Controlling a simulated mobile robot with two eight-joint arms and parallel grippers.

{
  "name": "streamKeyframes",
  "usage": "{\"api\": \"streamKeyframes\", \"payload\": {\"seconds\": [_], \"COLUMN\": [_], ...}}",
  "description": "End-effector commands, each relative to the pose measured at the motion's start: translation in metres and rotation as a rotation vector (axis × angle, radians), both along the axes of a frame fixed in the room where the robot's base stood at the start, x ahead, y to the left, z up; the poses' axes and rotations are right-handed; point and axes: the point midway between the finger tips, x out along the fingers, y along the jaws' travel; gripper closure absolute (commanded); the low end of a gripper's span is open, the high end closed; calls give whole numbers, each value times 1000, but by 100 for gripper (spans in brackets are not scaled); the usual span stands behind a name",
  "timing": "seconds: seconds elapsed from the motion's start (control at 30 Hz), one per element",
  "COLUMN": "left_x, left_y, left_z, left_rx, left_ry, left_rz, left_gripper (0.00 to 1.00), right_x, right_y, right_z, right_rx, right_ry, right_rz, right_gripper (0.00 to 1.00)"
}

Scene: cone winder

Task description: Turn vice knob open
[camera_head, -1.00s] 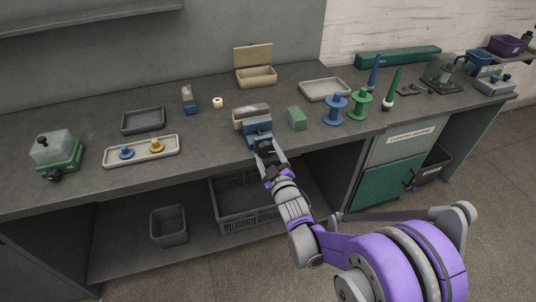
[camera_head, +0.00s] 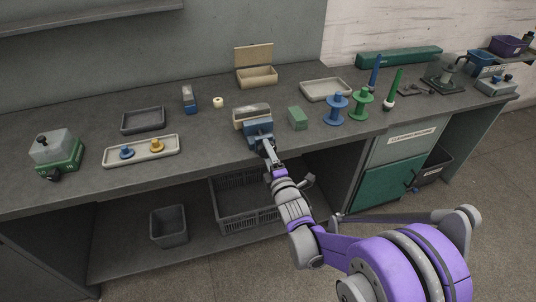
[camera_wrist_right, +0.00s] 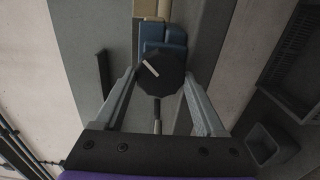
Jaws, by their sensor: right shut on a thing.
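The blue vice (camera_head: 258,131) stands at the front edge of the grey bench in the head view, and its blue body also shows in the right wrist view (camera_wrist_right: 163,40). Its knob (camera_wrist_right: 159,72) is dark and many-sided, with a white line slanting across its face. My right gripper (camera_head: 264,146) reaches the front of the vice from below. In the right wrist view its two fingers (camera_wrist_right: 160,80) lie on either side of the knob, shut on it. The knob is hidden behind my gripper in the head view. My left gripper is not in view.
A beige and grey piece (camera_head: 252,111) is at the back of the vice. A green block (camera_head: 297,118) stands close on its right, with blue (camera_head: 335,108) and green spools beyond. A long tray (camera_head: 108,158) lies to the left. A grey crate (camera_head: 232,205) sits on the shelf below.

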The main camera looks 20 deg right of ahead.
Motion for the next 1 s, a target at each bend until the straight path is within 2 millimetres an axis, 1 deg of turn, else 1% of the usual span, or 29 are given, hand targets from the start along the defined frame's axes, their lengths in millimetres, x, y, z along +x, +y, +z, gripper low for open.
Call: {"api": "streamKeyframes", "payload": {"seconds": [0.2, 0.5, 0.73, 1.0], "left_x": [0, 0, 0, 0], "left_y": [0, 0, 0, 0], "left_z": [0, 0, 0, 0], "left_rx": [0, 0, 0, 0], "left_ry": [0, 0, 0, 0], "left_rz": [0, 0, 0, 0], "left_gripper": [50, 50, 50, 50], "right_x": [0, 0, 0, 0], "right_y": [0, 0, 0, -1], "right_z": [-1, -2, -2, -2], "right_rx": [-201, -423, -524, -568], "right_ry": [-6, -13, -17, -18], "right_rz": [0, 0, 0, 0], "right_gripper": [83, 83, 83, 83]}}
